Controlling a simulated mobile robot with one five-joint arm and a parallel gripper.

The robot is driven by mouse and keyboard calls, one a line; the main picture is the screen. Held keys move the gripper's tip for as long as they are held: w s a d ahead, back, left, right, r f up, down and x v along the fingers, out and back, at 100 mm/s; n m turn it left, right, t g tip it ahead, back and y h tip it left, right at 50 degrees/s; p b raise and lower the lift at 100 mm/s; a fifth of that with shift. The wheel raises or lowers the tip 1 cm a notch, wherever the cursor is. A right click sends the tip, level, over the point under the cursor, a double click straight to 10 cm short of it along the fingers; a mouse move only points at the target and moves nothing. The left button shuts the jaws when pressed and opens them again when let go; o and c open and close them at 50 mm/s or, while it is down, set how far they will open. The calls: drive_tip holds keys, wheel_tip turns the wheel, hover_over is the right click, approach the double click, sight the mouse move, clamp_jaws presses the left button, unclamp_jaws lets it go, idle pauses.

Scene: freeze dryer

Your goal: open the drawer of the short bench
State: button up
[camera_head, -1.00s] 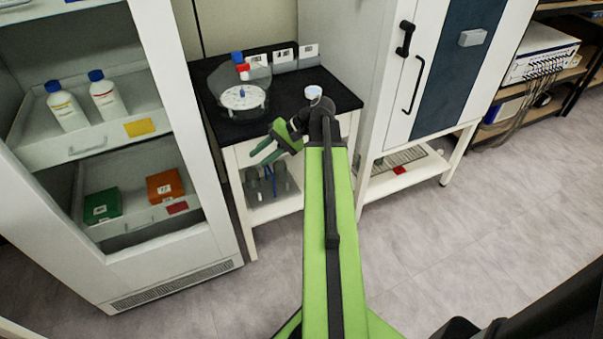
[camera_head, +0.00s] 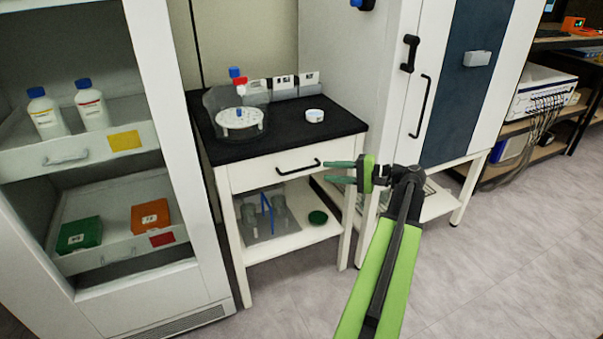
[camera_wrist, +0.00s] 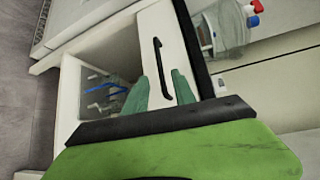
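The short bench (camera_head: 350,122) has a black top and a white drawer (camera_head: 262,171) below it, which looks shut. A black bar handle (camera_head: 298,167) runs across the drawer front. My gripper (camera_head: 341,171) is open, with its green fingers pointing left toward the handle's right end. In the wrist view the open fingers of my gripper (camera_wrist: 160,90) reach toward the drawer front (camera_wrist: 163,28), with the black handle (camera_wrist: 159,62) between them. I cannot tell whether the fingers touch the handle.
A round rack in a clear bowl (camera_head: 239,119) and a small white container (camera_head: 315,115) stand on the bench. A cabinet (camera_head: 383,90) stands close on the right, a fridge (camera_head: 165,110) on the left.

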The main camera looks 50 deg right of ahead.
sight(301, 169)
drive_tip(key=b+x, duration=0.1)
drive_tip(key=x, duration=0.9)
drive_tip(key=shift+w, duration=0.15)
clamp_jaws()
drive_tip(key=shift+a, duration=0.1)
idle(0.9)
